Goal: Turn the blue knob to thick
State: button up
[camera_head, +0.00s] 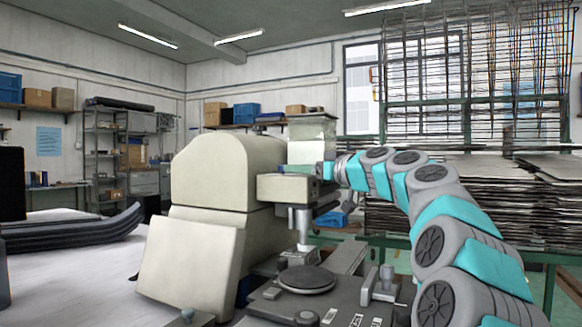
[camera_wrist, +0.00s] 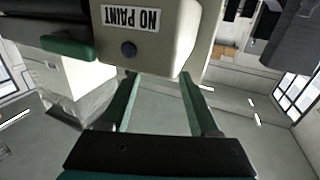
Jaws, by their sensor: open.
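In the head view my gripper (camera_head: 325,170) is beside the right end of the machine's beige head (camera_head: 285,188). The knob cannot be made out there.
Below the machine head are a metal column and a dark round plate (camera_head: 307,279). A white table (camera_head: 75,270) is at left. Stacked racks of panels (camera_head: 480,200) stand behind my arm.

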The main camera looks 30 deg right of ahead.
jog(key=shift+p+x, duration=0.45)
jog(key=shift+x, duration=1.9)
grip_shut()
